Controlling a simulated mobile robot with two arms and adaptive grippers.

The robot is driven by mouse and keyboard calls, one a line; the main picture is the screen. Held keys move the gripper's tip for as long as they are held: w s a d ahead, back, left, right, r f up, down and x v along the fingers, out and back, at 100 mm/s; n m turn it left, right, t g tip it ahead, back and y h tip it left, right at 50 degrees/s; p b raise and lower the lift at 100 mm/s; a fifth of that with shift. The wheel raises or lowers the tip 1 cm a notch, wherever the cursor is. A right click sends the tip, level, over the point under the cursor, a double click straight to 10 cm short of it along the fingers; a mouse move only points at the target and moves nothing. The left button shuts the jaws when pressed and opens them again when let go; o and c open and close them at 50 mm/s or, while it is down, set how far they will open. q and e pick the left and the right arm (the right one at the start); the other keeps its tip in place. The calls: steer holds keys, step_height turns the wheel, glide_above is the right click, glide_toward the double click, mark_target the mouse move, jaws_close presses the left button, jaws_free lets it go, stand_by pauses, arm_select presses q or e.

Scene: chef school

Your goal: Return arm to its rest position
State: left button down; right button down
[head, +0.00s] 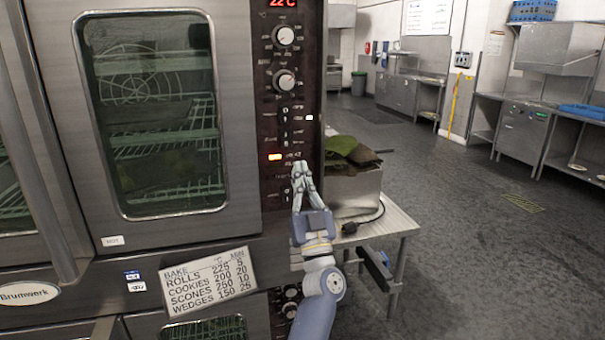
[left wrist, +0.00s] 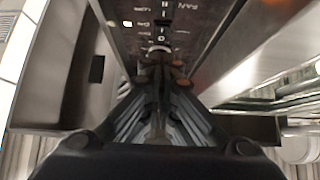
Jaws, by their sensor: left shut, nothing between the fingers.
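My left gripper (head: 302,166) is raised in front of the lower part of the oven's control panel (head: 286,85). Its fingers point up and are closed together with nothing between them. In the left wrist view my left gripper (left wrist: 158,55) also shows shut, with its fingertips close to a switch on the panel (left wrist: 190,22). I cannot tell whether the tips touch the panel. My left arm (head: 318,300) comes up from the bottom of the head view. My right gripper is in neither view.
The steel oven (head: 240,235) with a shut glass door (head: 150,120) fills the left side. A small steel table (head: 400,222) to the right bears a steel box (head: 355,193) with dark green cloths. Open floor (head: 480,270) lies to the right, with counters farther back.

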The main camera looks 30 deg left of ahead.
arm_select(q)
steer(key=w+d+f+m+t+h, duration=0.1)
steer(key=d+f+m+t+h, duration=0.3)
steer(key=d+f+m+h, duration=1.1)
steer(key=s+d+f+g+h, duration=0.2)
steer(key=s+f+g+h, duration=0.45)
steer(key=f, duration=0.35)
steer(key=s+f+n+g, duration=0.1)
steer(key=s+f+g, duration=0.35)
steer(key=s, duration=0.55)
steer(key=s+f+n+g+y, duration=0.1)
steer(key=s+f+g, duration=0.2)
steer(key=s+f, duration=0.5)
steer(key=s+f+n+g, duration=0.1)
steer(key=s+f+g, duration=0.25)
steer(key=s, duration=0.85)
step_height(320, 180, down, 26)
steer(key=s+r+g, duration=0.1)
steer(key=g, duration=0.1)
steer(key=s+a+f, duration=0.2)
steer(key=s+f, duration=1.4)
steer(key=s, duration=0.1)
steer(key=shift+f+g, duration=0.4)
steer(key=shift+g, duration=0.05)
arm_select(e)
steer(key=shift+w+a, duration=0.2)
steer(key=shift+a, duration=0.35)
